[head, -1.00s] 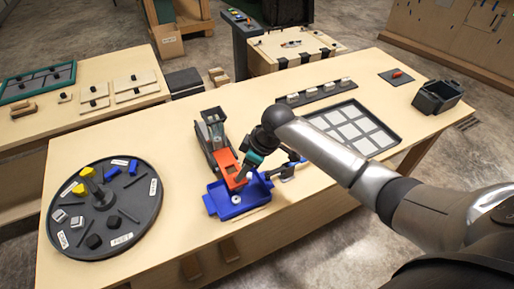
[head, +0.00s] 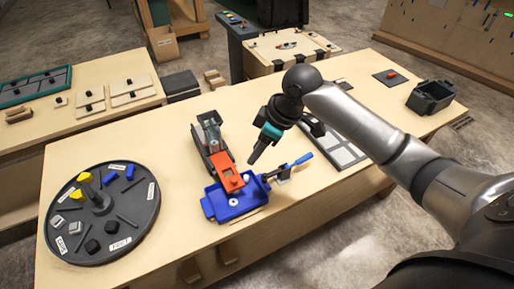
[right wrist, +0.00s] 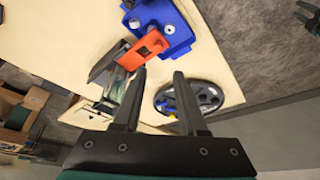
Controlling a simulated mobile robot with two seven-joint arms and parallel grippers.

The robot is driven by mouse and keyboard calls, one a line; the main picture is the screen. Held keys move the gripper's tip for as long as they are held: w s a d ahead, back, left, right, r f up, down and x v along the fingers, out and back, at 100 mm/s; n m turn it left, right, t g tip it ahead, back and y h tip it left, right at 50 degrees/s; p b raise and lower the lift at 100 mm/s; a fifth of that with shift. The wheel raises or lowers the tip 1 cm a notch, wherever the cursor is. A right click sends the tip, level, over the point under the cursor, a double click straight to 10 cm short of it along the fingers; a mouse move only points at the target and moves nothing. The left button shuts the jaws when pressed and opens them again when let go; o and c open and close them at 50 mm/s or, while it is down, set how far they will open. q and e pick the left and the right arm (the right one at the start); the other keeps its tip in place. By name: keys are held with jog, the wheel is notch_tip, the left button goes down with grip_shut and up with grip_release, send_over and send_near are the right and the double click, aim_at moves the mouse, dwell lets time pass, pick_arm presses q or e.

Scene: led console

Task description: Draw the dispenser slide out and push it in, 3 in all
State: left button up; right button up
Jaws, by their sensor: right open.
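The dispenser (head: 209,133) stands on the table with a clear-fronted upright hopper. Its orange slide (head: 228,175) sticks out at the front over the blue tray (head: 222,212). A white round piece (head: 234,202) lies in the tray. The slide also shows in the right wrist view (right wrist: 147,46), beyond my fingers. My right gripper (head: 256,152) hangs in the air to the right of the dispenser, apart from the slide. Its two fingers (right wrist: 160,76) are spread with nothing between them. A dark pronged part (right wrist: 308,18) at the wrist view's edge may be my left gripper; its jaws are unclear.
A round dark turntable (head: 70,240) with several small blocks stands at left. A blue-handled lever (head: 300,160) sits just right of the tray. A tray of pale squares (head: 345,155) and a black bin (head: 431,96) are farther right. Bare table lies in front.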

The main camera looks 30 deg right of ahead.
jog(key=shift+c, duration=0.3)
jog(key=shift+w+f, duration=0.1)
jog(key=shift+f, duration=0.05)
jog(key=shift+c, duration=0.8)
jog(key=w+d+f+t+b, duration=0.2)
jog(key=w+f+t, duration=0.1)
jog(key=w+d+f+m+t+b, duration=0.1)
jog(key=w+f+t, duration=0.1)
jog(key=shift+w+d+h+b, duration=0.1)
jog(key=shift+d+h+b, duration=0.05)
jog(key=shift+h+b, duration=0.25)
grip_shut()
jog(key=s+d+f+n+t+b, duration=0.2)
jog(key=d+f+n+t+b, duration=0.15)
jog(key=d+t+b, duration=0.35)
jog(key=s+a+f+n+g+y+b, duration=0.1)
jog(key=s+a+f+n+y+b, duration=0.2)
jog(key=s+n, duration=0.4)
jog(key=s+a+f+n+y+b, duration=0.1)
jog(key=s+a+f+n+y, duration=0.35)
jog(key=s+n, duration=0.2)
jog(key=shift+y, duration=0.45)
jog(key=x, duration=1.1)
jog(key=shift+w+r, duration=0.3)
jog(key=shift+w, duration=0.2)
jog(key=shift+w+d, duration=0.1)
jog(key=shift+w, duration=0.5)
